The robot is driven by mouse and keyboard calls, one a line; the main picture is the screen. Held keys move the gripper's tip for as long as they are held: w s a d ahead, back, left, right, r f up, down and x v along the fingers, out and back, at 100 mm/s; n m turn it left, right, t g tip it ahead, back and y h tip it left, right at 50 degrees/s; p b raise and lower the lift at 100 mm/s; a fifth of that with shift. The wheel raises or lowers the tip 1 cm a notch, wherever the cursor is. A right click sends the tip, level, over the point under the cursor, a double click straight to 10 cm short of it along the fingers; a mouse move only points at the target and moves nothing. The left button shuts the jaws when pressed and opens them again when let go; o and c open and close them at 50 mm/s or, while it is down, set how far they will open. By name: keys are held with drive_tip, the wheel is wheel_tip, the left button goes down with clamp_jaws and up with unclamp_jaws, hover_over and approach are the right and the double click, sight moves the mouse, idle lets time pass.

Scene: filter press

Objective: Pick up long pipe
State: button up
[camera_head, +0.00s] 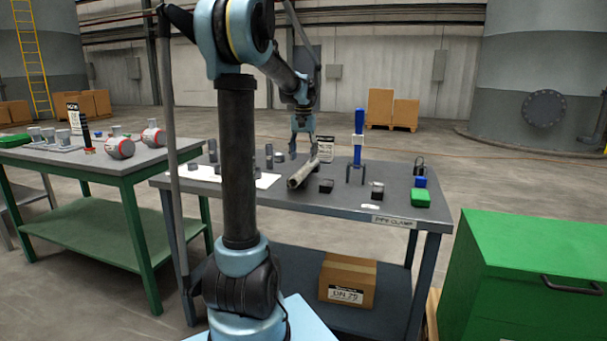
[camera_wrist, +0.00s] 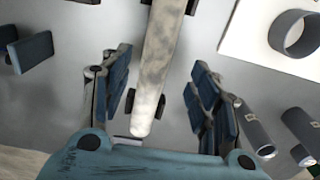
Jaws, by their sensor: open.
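The long pipe (camera_head: 303,175) is a pale grey, worn tube lying on the grey work table (camera_head: 400,204), pointing toward the table's front edge. In the wrist view the pipe (camera_wrist: 163,60) runs from the top edge down between my fingers, its rounded near end in plain sight. My gripper (camera_head: 303,153) is above the pipe, pointing down. Its blue-padded fingers (camera_wrist: 161,88) stand apart, one on each side of the pipe, with visible gaps. Dark supports show beside and under the pipe; exact contact cannot be told.
A blue upright tool (camera_head: 358,135) and a green box (camera_head: 420,197) stand right of the pipe. Grey cylinders and a white sheet (camera_head: 205,174) lie left. A green cabinet (camera_head: 530,260) stands right; another table (camera_head: 75,157) with red-ended parts stands left.

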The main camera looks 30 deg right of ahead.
sight(304, 167)
drive_tip(key=f, duration=0.4)
drive_tip(key=shift+w+d+f, duration=0.1)
drive_tip(key=shift+d+f, duration=0.05)
drive_tip(key=shift+d, duration=0.2)
drive_tip(key=shift+f, duration=0.55)
drive_tip(key=shift+c, duration=0.6)
drive_tip(key=c, duration=1.1)
